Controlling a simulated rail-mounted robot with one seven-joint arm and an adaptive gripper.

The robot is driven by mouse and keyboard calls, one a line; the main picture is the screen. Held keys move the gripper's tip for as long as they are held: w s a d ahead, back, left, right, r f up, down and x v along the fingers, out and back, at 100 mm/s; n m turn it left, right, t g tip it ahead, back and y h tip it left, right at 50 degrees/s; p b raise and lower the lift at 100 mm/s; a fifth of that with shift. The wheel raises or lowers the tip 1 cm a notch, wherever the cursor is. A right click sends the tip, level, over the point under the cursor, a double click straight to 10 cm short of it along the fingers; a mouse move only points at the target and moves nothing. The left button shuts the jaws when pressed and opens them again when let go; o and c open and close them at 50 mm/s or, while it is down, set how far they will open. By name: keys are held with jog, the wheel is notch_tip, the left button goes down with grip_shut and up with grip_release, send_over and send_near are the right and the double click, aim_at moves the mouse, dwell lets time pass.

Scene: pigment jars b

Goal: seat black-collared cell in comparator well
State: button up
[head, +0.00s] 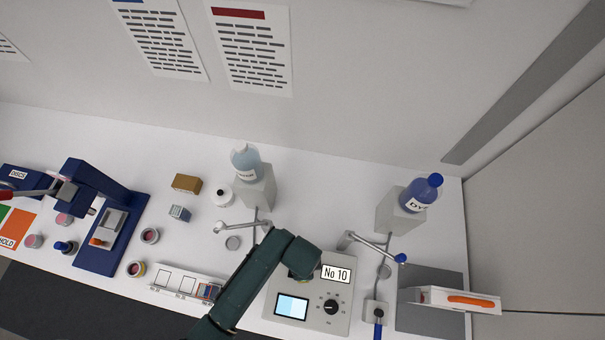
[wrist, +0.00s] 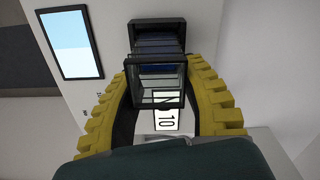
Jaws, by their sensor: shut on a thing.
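The comparator (head: 342,318) is a pale box at the front centre-right of the bench, with a lit screen, a black knob and a "No 10" plate. My gripper (wrist: 157,72) has yellow ribbed fingers closed on the sides of the black-collared cell (wrist: 156,97), a clear square cell with a dark rim facing the wrist camera. Dark bluish bands and a second black frame lie beyond it, over the comparator's pale top. I cannot tell whether the cell is inside the well. In the head view my dark green arm hides the cell, the well and most of the gripper.
A white rack (head: 170,295) with another small cell stands left of my arm. A bottle stand with a swing arm (head: 255,190) is behind it; another stand (head: 400,210) and a grey mat (head: 430,318) are to the right. A blue press (head: 112,235) stands far left.

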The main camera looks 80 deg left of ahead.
jog(key=o, duration=1.2)
jog(key=shift+o, duration=0.2)
notch_tip(320, 180, up, 12)
jog(key=shift+d, duration=0.1)
